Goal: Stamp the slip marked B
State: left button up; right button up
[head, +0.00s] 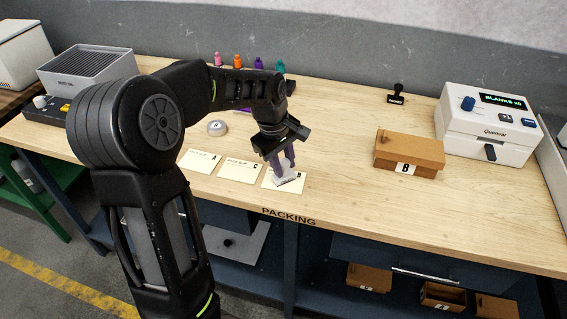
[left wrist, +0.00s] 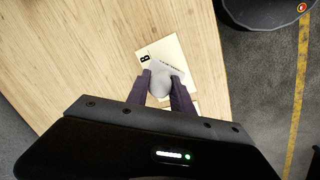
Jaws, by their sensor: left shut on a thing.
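The slip marked B (head: 284,180) lies on the bench near its front edge, rightmost in a row with slip A (head: 199,161) and slip C (head: 240,168). My left gripper (head: 286,172) points down over slip B, shut on a pale grey object (head: 287,181) that covers part of the slip. In the left wrist view the grey object (left wrist: 160,82) shows as a rounded shape between the fingers over slip B (left wrist: 176,50). I cannot tell whether it touches the paper. A black hand stamp (head: 396,94) stands upright at the back. My right gripper is out of view.
A brown box marked B (head: 409,152) and a white machine (head: 488,122) stand at the right. A round grey item (head: 217,128) lies behind the slips. The bench between slip B and the box is clear.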

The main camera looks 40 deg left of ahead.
pick_arm(q)
jog(key=shift+r+p, duration=2.85)
jog(key=shift+r, duration=0.65)
jog(key=shift+f, duration=0.1)
